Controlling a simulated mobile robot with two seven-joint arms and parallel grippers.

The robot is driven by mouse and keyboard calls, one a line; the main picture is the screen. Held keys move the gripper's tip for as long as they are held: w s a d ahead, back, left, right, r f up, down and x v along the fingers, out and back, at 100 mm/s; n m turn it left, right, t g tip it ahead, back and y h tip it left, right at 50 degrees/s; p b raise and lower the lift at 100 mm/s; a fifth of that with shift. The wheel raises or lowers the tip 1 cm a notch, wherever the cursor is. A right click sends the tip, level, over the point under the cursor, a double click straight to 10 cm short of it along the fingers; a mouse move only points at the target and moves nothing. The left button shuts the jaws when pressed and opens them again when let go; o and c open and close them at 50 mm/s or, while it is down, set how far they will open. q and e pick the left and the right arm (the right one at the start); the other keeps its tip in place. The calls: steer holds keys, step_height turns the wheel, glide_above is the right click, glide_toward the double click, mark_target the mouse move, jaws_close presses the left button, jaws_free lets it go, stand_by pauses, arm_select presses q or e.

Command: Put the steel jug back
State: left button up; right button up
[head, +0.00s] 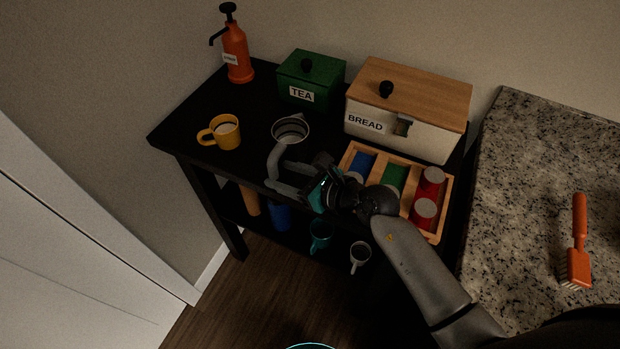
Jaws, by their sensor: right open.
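The steel jug (291,127) stands upright on the dark table, near its middle, with its open top facing up. Its grey handle (274,158) points toward the front edge. My right gripper (277,178) reaches in from the right, just in front of the jug. Its fingers are open and close to the handle; I cannot tell whether they touch it. The gripper hides part of the table edge. My left gripper is not in view.
On the table stand a yellow mug (227,133), an orange pump bottle (237,55), a green TEA box (310,80) and a BREAD box (410,105). A wooden tray (436,236) holds colored cans beside my wrist. Mugs hang below. A granite counter (535,180) with an orange brush (579,240) is right.

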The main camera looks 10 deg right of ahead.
steer(key=v, duration=0.8)
steer(key=shift+d+r+p, duration=0.15)
steer(key=shift+r+p, duration=0.05)
steer(key=shift+p, duration=0.15)
steer(key=shift+s, duration=0.15)
